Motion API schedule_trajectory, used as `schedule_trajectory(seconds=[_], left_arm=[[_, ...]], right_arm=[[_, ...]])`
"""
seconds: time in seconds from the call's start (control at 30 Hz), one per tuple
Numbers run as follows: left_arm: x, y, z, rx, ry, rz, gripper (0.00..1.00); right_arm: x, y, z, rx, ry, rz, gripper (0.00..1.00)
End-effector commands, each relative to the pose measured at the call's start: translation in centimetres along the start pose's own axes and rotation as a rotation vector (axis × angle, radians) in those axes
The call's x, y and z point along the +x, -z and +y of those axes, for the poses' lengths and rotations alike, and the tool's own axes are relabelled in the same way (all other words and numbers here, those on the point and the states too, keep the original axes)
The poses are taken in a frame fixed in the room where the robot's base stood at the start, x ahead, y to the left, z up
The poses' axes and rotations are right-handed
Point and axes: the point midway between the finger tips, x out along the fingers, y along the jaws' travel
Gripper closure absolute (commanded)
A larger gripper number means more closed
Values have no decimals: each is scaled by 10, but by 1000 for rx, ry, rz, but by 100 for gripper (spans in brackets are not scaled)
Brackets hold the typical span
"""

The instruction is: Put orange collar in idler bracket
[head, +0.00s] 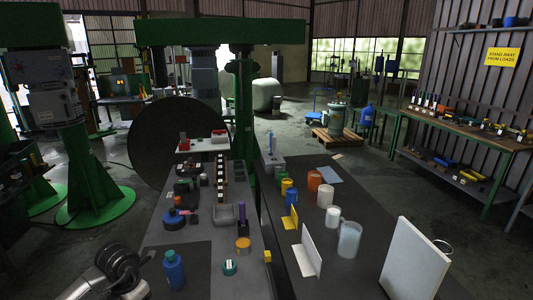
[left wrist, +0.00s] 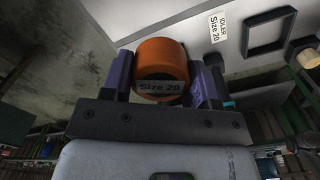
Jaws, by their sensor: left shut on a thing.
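The orange collar (left wrist: 162,60) is held between the two purple fingers of my left gripper (left wrist: 163,76) in the left wrist view. A black square frame (left wrist: 251,40) on the panel beside this label appears to be the idler bracket. The collar is outside the frame, to its left in the picture. The distance between them is hard to judge. My left gripper's fingers cannot be made out in the head view. My right gripper is not seen.
In the head view, a blue bottle (head: 174,270) and a purple cylinder (head: 243,228) stand on the left bench. Several mugs, including a white one (head: 325,196), stand on the middle bench. A white board (head: 415,262) stands upright at its near end.

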Motion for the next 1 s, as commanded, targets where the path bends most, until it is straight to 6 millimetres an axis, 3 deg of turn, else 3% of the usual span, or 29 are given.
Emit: schedule_trajectory(seconds=[0.43, 0.8, 1.0], left_arm=[[-56, -10, -80, 1081, -4, -14, 88], [-88, 9, -145, 2054, -2, -21, 88], [-98, 24, -170, 2482, 0, -25, 88]], right_arm=[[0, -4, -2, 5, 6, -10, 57], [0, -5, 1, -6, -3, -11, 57], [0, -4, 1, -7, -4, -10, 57]])
